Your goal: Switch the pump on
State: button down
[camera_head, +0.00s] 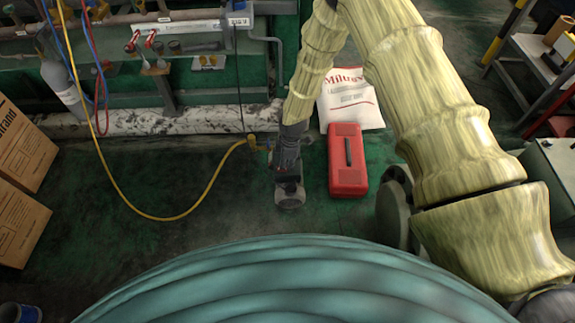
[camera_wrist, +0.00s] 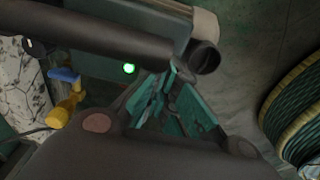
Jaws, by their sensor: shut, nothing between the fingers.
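The pump (camera_head: 290,192) stands on the green floor, partly hidden under my arm in the head view. In the wrist view its grey-green body (camera_wrist: 158,12) and dark tubular handle (camera_wrist: 95,35) fill the top. A small round light (camera_wrist: 129,68) glows bright green beside the handle. My gripper (camera_head: 287,163) is at the pump from above. In the wrist view its teal fingers (camera_wrist: 176,106) are together and empty, close to the handle's end. Whether they touch the pump cannot be told. I cannot make out a switch.
A yellow hose (camera_head: 160,216) runs to a yellow fitting left of the pump; the fitting (camera_wrist: 65,112) with a blue part shows in the wrist view. A red toolbox (camera_head: 347,175) stands close right, a white sack (camera_head: 349,103) behind it. Cardboard boxes (camera_head: 20,160) stand left.

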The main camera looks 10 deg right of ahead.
notch_tip(320, 180, up, 10)
jog(key=shift+d+r, duration=0.25)
jog(key=shift+d, duration=0.2)
jog(key=shift+f, duration=0.1)
jog(key=shift+w+a+f, duration=0.1)
jog(key=shift+a+f, duration=0.1)
jog(key=shift+f, duration=1.65)
jog(key=shift+a+f, duration=0.15)
jog(key=shift+f, duration=1.7)
